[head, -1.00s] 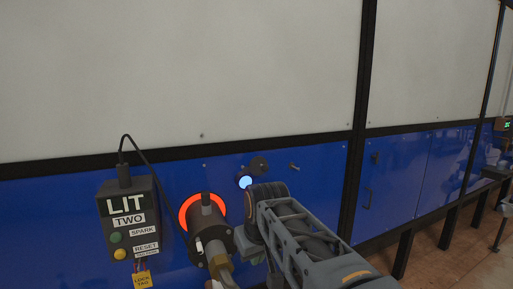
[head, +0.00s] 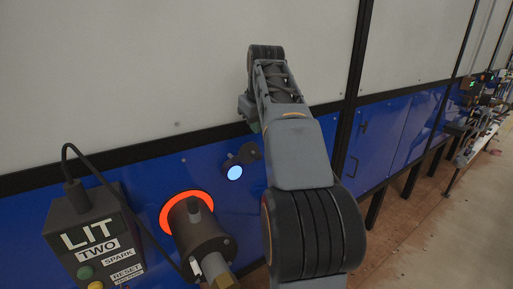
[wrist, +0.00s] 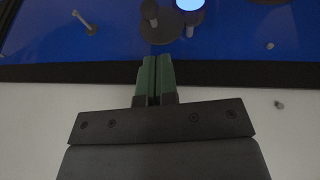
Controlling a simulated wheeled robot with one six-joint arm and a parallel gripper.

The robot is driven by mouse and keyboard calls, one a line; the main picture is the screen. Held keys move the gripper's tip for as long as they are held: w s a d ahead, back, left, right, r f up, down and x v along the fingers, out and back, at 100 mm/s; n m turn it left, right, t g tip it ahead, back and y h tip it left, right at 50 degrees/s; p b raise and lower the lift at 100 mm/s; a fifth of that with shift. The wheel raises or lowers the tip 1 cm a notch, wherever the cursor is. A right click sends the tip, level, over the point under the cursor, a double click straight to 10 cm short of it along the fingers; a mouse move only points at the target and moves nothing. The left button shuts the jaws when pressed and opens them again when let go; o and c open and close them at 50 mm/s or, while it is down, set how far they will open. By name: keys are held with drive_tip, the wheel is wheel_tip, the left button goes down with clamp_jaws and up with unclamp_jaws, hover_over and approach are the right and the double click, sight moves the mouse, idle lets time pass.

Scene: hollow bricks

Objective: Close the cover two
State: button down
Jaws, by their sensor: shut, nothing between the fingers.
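The cover is a small dark disc (head: 248,152) on the blue wall panel, up and right of a glowing pale port (head: 234,172). It stands beside the port, and the port's glow is uncovered. In the wrist view the dark disc (wrist: 160,28) lies just beyond my fingertips, with the glowing port (wrist: 188,4) cut by the top edge. My gripper (wrist: 154,60) is shut and empty, its green fingers together. I cannot tell whether it touches the disc. In the head view my arm mostly hides the gripper.
A control box labelled LIT TWO (head: 95,240) is at the lower left. A dark burner with a glowing orange ring (head: 185,208) projects left of the port. A bolt-like peg (wrist: 86,23) sticks out in the wrist view. A black rail (head: 100,163) borders the pale upper panel.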

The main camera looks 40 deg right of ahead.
sight(256, 153)
drive_tip(key=x, duration=0.8)
drive_tip(key=shift+s+d+f, duration=0.1)
drive_tip(key=shift+s+d, duration=0.1)
drive_tip(key=shift+d, duration=0.1)
drive_tip(key=shift+w+d+f, duration=0.1)
drive_tip(key=shift+d+f, duration=0.15)
drive_tip(key=shift+f, duration=0.35)
drive_tip(key=shift+f, duration=0.1)
